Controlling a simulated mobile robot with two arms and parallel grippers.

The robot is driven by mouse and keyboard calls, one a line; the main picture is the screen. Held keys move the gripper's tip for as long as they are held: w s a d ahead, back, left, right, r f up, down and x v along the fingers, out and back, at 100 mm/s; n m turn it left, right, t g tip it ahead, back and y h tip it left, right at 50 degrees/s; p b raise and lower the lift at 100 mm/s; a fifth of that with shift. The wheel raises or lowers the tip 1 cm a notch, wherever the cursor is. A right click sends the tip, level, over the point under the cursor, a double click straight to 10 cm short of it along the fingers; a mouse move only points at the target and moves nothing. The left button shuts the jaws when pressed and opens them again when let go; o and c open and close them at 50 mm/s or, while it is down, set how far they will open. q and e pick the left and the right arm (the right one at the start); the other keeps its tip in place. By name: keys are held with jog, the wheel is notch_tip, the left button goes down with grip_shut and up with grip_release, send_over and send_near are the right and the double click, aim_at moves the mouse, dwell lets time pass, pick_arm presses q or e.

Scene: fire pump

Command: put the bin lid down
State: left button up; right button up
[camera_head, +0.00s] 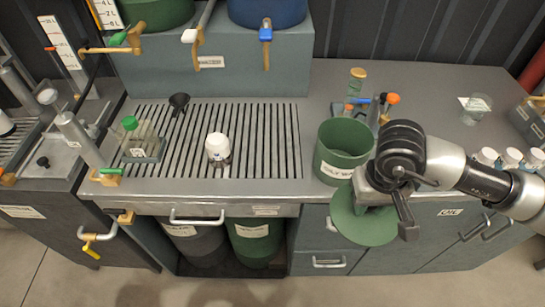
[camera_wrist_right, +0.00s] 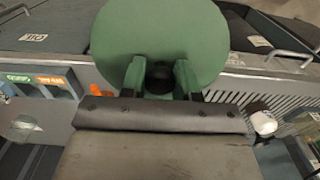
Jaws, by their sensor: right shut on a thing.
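The round green bin lid (camera_head: 362,222) is held by my right gripper (camera_head: 382,200) at the counter's front edge, in front of the drawers. In the right wrist view the lid (camera_wrist_right: 158,32) fills the top middle, and the two fingers of my right gripper (camera_wrist_right: 160,78) close on its dark knob. The green bin (camera_head: 335,165) stands open on the counter, just behind and left of the lid. It has a white label. My left gripper is not in view.
A slatted drain area (camera_head: 265,140) with a white-capped bottle (camera_head: 218,148) lies left of the bin. Several white-capped jars (camera_head: 510,157) stand at the right. Small coloured-handled tools (camera_head: 375,103) are behind the bin.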

jog(key=f+b, duration=0.1)
jog(key=f, duration=0.1)
jog(key=shift+d+f+b, duration=0.2)
jog(key=shift+f+b, duration=0.15)
jog(key=shift+b, duration=0.05)
jog(key=shift+d+r, duration=0.1)
jog(key=shift+r, duration=0.15)
